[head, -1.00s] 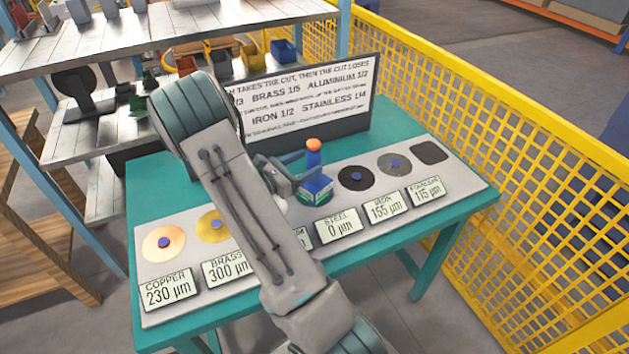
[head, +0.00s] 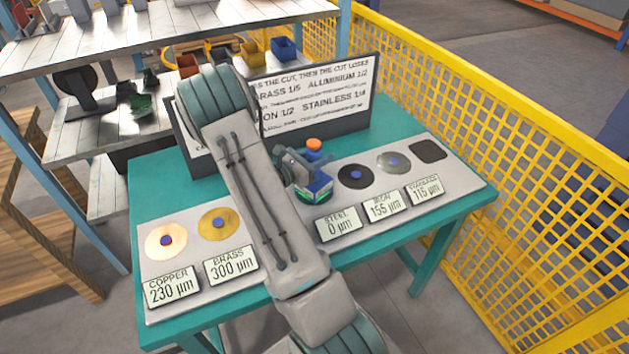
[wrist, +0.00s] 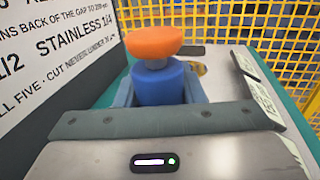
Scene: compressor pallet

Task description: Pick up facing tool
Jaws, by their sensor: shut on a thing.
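The facing tool (head: 318,186) has a blue body, an orange knob on top and a green band near its base. It stands upright over the grey strip on the bench, just left of the dark disc. My gripper (head: 308,172) reaches it from the left and is shut on the blue body below the knob. In the wrist view the facing tool (wrist: 158,84) sits between my two fingers, with the knob above them. Its base is hidden there. I cannot tell whether the base touches the surface beneath.
The teal bench (head: 160,195) carries copper (head: 166,240) and brass (head: 212,224) discs at left, a dark disc (head: 357,175) and a grey disc (head: 393,163) at right, with readout cards in front. A sign (head: 345,100) stands behind. A yellow fence (head: 500,150) is at right.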

